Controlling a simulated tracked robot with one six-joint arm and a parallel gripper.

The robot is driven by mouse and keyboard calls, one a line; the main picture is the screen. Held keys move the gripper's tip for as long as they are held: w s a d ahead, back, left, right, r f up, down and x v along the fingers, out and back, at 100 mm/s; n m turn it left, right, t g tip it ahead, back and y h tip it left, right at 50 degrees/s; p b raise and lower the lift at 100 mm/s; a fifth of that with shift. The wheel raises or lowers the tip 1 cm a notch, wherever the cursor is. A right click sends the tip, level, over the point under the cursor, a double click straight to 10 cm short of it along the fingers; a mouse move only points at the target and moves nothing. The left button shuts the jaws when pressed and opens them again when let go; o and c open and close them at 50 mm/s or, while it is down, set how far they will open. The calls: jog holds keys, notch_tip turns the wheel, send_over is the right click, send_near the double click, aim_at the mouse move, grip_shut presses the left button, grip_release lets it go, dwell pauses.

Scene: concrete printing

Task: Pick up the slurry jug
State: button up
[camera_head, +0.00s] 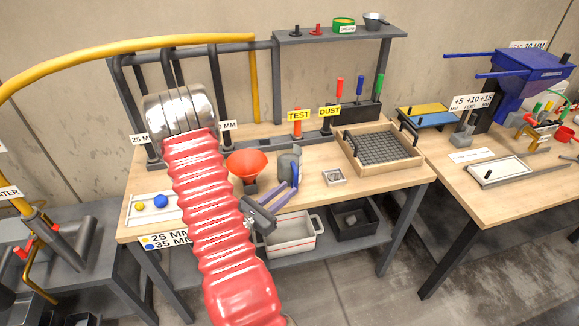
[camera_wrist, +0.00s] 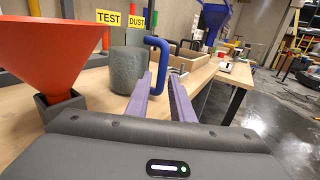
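The slurry jug is a grey jug (camera_head: 285,164) with a blue handle, upright on the workbench (camera_head: 390,178). In the wrist view the jug (camera_wrist: 126,72) stands just left of centre. Its blue handle (camera_wrist: 160,45) faces right, lined up with the gap between my fingers. My gripper (camera_head: 291,187) has two purple fingers pointed at the handle side of the jug. In the wrist view my gripper (camera_wrist: 160,76) is open with a narrow gap. I cannot tell whether the fingertips reach around the handle or stop short of it.
An orange funnel (camera_head: 247,163) in a grey holder stands left of the jug. A small tray (camera_head: 334,177) and a wooden-framed mesh box (camera_head: 414,165) are to the right. The TEST and DUST signs (camera_head: 299,115) stand behind. A white bin (camera_head: 289,240) is on the lower shelf.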

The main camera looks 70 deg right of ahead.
aim_at(295, 183)
dwell(0.3)
jog(key=shift+x, duration=2.6)
jog(key=shift+c, duration=0.3)
grip_shut()
